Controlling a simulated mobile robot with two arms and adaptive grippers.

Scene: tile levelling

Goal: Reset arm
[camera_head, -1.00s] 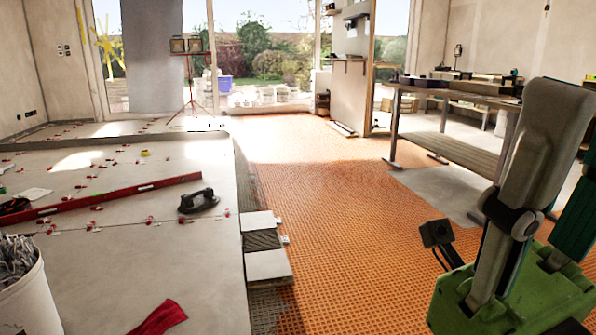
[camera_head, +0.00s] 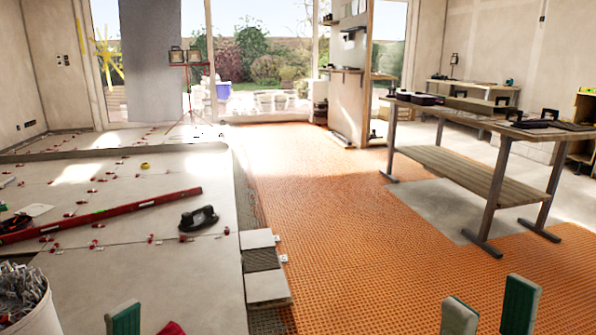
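My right gripper (camera_head: 489,310) shows at the bottom right. Its two green-and-grey fingertips stand upright and apart, with nothing seen between them, over the orange floor matting. The rest of that gripper is below the picture. One green-and-grey fingertip of my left gripper (camera_head: 124,319) shows at the bottom left, in front of the pale tiled floor. The rest of it is hidden, so its opening cannot be told.
A workbench (camera_head: 450,170) stands at the right on orange matting (camera_head: 340,220). Tiles (camera_head: 266,288) are stacked mid-floor. A red level (camera_head: 100,215), a suction lifter (camera_head: 198,218), a red cloth (camera_head: 172,328) and a white bucket (camera_head: 42,315) are on the left.

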